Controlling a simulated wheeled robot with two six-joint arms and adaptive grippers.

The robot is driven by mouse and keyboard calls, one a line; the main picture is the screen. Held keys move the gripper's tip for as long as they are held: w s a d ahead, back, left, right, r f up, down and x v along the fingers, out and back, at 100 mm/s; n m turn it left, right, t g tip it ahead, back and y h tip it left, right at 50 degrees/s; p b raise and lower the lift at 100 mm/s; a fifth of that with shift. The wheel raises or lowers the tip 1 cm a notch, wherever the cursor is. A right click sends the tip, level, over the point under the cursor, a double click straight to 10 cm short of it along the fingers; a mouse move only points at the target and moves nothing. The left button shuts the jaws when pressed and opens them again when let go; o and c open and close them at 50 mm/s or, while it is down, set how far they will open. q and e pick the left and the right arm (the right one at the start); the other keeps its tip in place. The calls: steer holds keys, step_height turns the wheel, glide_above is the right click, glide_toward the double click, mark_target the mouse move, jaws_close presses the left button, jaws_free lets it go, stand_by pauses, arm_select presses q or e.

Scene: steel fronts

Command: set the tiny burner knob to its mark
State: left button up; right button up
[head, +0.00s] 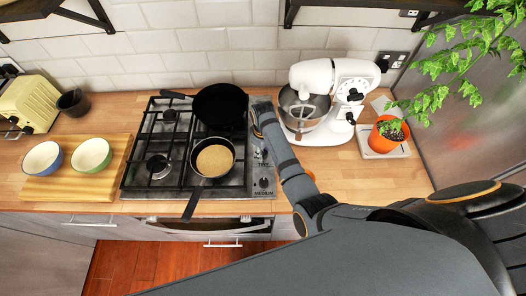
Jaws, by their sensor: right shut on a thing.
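The hob's control strip runs down its right side, with small dark knobs and printed labels. The lower knob (263,182) has a label reading "MEDIUM" below it. Another knob (261,154) sits above it, with a small label that seems to read "TINY". My right gripper (255,130) is at the upper part of this strip, just right of the black pan. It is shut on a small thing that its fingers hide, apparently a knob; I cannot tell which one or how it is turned. My left gripper is not in view.
On the gas hob (140,186) stand a black pan (220,104) and a pan with tan contents (214,160), its handle over the front edge. A white stand mixer (318,76) is close right of my gripper. Two bowls sit on a board (108,189) at left.

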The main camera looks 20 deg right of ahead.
mark_target(263, 152)
steer(key=shift+m, duration=0.5)
steer(key=shift+f, duration=0.3)
steer(key=shift+m, duration=0.7)
steer(key=o, duration=1)
steer(key=shift+c, duration=0.2)
step_height(263, 152, up, 3)
steer(key=shift+w+r+p, duration=0.1)
steer(key=shift+p, duration=0.8)
steer(key=shift+r+b, duration=0.3)
steer(key=shift+r, duration=1.65)
